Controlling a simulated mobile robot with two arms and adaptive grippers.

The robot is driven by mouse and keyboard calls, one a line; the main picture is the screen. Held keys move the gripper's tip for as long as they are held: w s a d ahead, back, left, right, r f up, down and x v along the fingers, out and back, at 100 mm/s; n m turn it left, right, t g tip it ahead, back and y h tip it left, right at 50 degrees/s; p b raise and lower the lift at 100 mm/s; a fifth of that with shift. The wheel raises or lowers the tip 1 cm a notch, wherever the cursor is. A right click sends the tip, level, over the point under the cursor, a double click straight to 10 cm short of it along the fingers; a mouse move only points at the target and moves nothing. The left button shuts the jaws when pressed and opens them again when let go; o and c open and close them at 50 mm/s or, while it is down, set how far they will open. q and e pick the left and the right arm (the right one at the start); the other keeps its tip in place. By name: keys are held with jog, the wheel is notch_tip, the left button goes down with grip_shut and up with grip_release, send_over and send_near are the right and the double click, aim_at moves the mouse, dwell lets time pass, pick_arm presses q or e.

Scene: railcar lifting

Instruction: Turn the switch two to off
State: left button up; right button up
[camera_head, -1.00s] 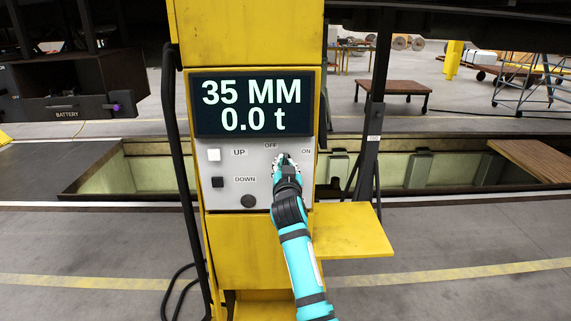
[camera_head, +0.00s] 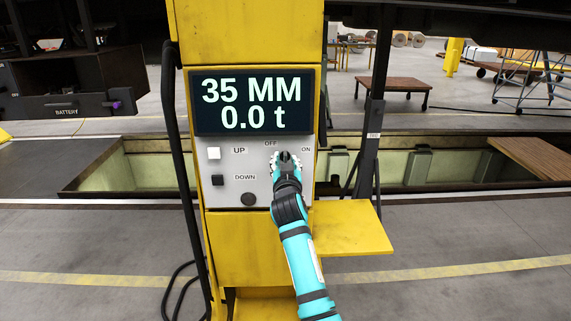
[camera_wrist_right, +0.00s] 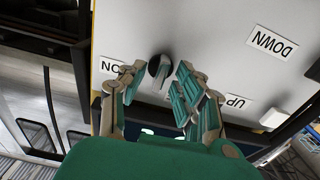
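The switch with OFF and ON labels is a dark round knob with a grey bar handle (camera_wrist_right: 160,68), showing between my fingers in the right wrist view. It sits on the pale control panel (camera_head: 225,170) of the yellow lifting column. My right gripper (camera_head: 286,158) is at the panel, below the OFF label and left of ON. In the wrist view the right gripper (camera_wrist_right: 159,78) has its fingers apart, one on each side of the knob. I cannot tell whether they touch it. The exact handle angle is partly hidden. My left gripper is not in view.
The UP button (camera_head: 214,154) is white and the DOWN button (camera_head: 218,180) is black, with a dark round knob (camera_head: 248,200) below. The display (camera_head: 252,105) above reads 35 MM and 0.0 t. A yellow shelf (camera_head: 350,230) juts out at the right.

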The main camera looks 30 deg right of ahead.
jog(key=v, duration=1.2)
jog(key=shift+f, duration=0.1)
